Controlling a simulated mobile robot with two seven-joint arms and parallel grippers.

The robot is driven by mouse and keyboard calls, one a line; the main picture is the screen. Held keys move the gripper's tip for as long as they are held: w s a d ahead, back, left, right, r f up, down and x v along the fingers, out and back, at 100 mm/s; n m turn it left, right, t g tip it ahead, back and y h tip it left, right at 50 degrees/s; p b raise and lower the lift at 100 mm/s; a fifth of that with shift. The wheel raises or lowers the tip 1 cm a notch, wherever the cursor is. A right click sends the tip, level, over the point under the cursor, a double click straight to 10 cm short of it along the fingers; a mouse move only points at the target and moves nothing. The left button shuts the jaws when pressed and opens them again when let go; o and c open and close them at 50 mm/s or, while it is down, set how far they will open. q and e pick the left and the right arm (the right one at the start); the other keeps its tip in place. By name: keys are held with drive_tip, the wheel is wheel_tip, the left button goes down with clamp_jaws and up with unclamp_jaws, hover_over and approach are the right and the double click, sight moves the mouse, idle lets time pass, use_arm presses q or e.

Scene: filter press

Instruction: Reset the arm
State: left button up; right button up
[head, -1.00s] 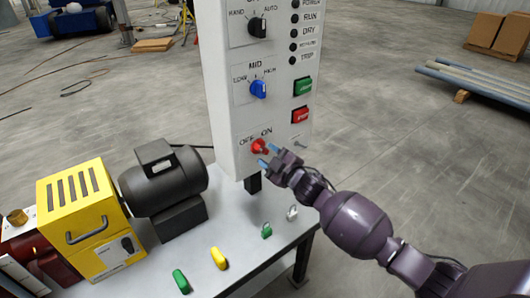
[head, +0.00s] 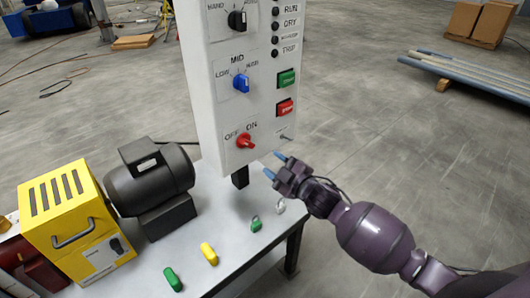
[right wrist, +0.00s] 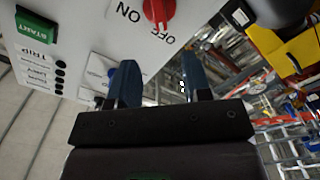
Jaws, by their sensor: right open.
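My right gripper (head: 275,165) is open and empty, just right of and below the red OFF/ON knob (head: 245,141) on the white control panel (head: 205,110). Its blue fingertips are apart from the knob. In the right wrist view the two fingers (right wrist: 155,85) stand apart with nothing between them, and the red knob (right wrist: 157,12) is beyond them at the top. The knob's pointer is hard to read in the head view. My left gripper is in neither view.
The panel also has a blue knob (head: 241,83), a black knob (head: 237,20), a green button (head: 287,78) and a red button (head: 285,107). Below, the table (head: 215,222) holds a yellow box (head: 75,215), a dark motor (head: 150,180) and several small padlocks or tags.

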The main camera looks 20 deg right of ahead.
drive_tip(key=shift+d, duration=0.1)
drive_tip(key=s+d+f+m+g+h, duration=0.2)
drive_tip(key=s+f+m, duration=0.4)
drive_tip(key=s+f, duration=0.3)
drive_tip(key=s+d+f+m+g+h, duration=0.2)
drive_tip(key=s+f+m, duration=0.4)
drive_tip(key=s, duration=1.1)
wheel_tip(320, 180, down, 3)
drive_tip(key=shift+s+f+g+h, duration=0.15)
drive_tip(key=shift+s+g+h, duration=0.15)
drive_tip(key=shift+g+h, duration=0.65)
drive_tip(key=shift+a+t+h, duration=0.1)
drive_tip(key=shift+t+h, duration=0.15)
